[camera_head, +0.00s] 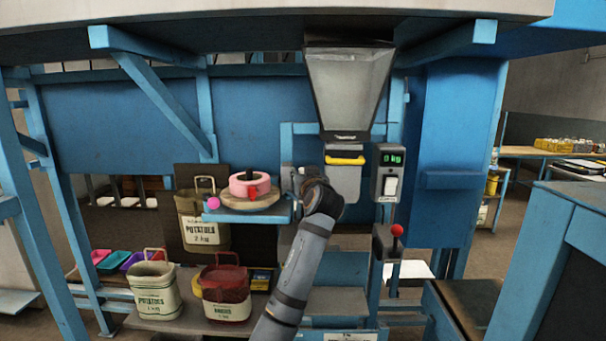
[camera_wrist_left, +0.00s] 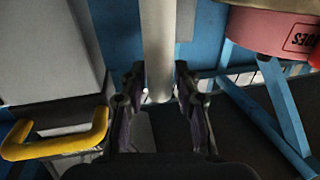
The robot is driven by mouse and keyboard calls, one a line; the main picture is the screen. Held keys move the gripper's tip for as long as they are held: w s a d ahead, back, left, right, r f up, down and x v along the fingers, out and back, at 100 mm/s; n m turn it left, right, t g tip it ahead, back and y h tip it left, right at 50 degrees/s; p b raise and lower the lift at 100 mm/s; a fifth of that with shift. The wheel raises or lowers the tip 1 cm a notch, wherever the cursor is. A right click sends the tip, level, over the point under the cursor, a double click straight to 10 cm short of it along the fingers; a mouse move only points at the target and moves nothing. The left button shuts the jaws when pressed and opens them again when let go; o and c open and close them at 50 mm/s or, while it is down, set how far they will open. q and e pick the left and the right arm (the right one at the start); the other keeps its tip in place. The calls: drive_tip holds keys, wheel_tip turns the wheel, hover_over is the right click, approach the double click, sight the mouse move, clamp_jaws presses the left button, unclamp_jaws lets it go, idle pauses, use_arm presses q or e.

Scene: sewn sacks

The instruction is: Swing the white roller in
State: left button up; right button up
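The white roller (camera_wrist_left: 156,40) is a pale upright cylinder in the left wrist view, coming down from the top edge and ending between my fingers. My left gripper (camera_wrist_left: 159,72) has its two dark fingers apart, one on each side of the roller's lower end. A narrow gap seems to show beside the roller, and I cannot tell whether either finger touches it. In the head view my left gripper (camera_head: 320,194) is below the hopper, its fingertips mostly hidden by my own wrist. My right gripper is in neither view.
The grey hopper (camera_head: 348,85) with a yellow handle (camera_head: 345,160) hangs close by. A blue shelf (camera_head: 245,216) left of my wrist carries a pink ring (camera_head: 239,187). A control box (camera_head: 389,172) and red-knobbed lever (camera_head: 397,231) stand right. Sacks (camera_head: 156,291) stand below left.

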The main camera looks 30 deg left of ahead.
use_arm(q)
clamp_jaws()
